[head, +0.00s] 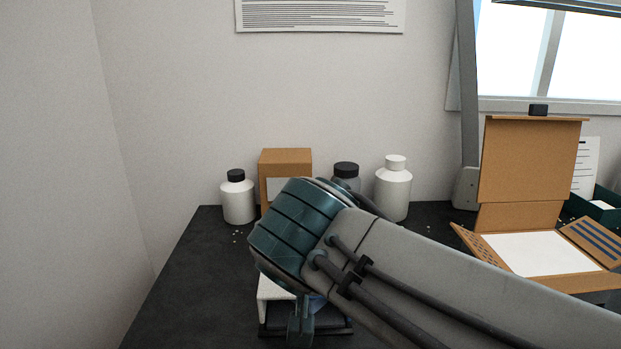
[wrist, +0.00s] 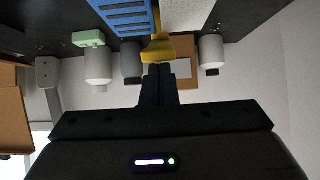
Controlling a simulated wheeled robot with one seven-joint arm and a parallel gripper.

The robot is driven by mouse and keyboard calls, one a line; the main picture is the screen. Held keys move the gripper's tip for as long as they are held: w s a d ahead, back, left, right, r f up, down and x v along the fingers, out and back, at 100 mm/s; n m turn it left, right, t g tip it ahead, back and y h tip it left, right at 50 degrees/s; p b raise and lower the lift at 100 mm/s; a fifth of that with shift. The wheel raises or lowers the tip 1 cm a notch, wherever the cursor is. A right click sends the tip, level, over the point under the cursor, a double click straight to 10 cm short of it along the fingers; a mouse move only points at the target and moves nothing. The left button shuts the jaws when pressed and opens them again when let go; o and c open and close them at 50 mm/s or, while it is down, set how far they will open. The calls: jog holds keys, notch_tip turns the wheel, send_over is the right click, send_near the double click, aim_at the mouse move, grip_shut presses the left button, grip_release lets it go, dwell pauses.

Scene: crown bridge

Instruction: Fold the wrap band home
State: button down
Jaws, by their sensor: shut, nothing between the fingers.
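My gripper (wrist: 158,72) is shut and empty, fingers together in the wrist view. Its tips are at or just short of a yellow piece (wrist: 158,47); I cannot tell if they touch. The yellow piece is at the end of a blue slotted part (wrist: 122,14), beside a pale grainy block (wrist: 187,12). In the head view my gripper (head: 300,330) points down in front of a white-topped item (head: 273,287) with a dark base (head: 336,323), mostly hidden by my arm. I cannot tell for sure which part is the wrap band.
White bottles (head: 239,200) (head: 393,190), a grey jar (head: 346,174) and a brown box (head: 285,161) stand along the wall. An open cardboard carton (head: 534,160) with a white sheet is at right. The dark table (head: 190,270) is clear at left.

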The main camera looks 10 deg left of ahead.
jog(key=shift+w, duration=0.1)
jog(key=shift+w+a+f+b, duration=0.2)
jog(key=shift+w+f+b, duration=0.15)
jog(key=shift+w, duration=0.3)
